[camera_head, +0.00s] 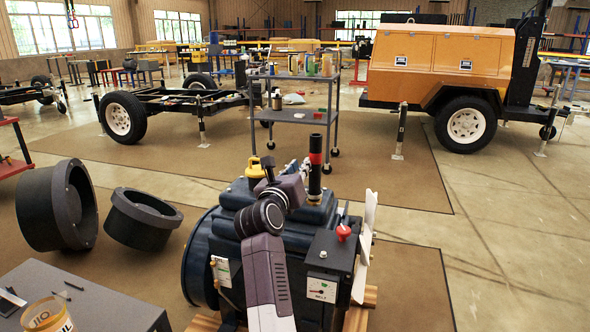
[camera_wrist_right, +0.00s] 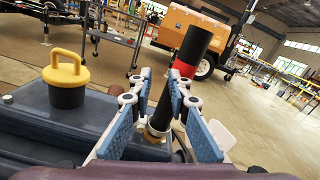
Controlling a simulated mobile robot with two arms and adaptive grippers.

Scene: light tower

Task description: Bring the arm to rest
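My right arm reaches up from the bottom middle of the head view over a dark blue engine block (camera_head: 230,222). Its gripper (camera_head: 297,170) is by the upright black pipe with a red band (camera_head: 315,165). In the right wrist view the two blue-padded fingers (camera_wrist_right: 159,78) are apart with nothing held between them. The black pipe (camera_wrist_right: 192,52) shows beyond the fingers, partly hidden by them; I cannot tell whether they touch. A yellow-handled cap (camera_wrist_right: 67,78) sits on the engine to the left. My left gripper is not in view.
Two black rings (camera_head: 62,205) (camera_head: 140,220) lie on the floor at left. A grey table (camera_head: 105,305) with a yellow can (camera_head: 47,316) is at lower left. A cart (camera_head: 300,116) stands behind the engine, an orange generator trailer (camera_head: 430,58) at back right. Floor at right is clear.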

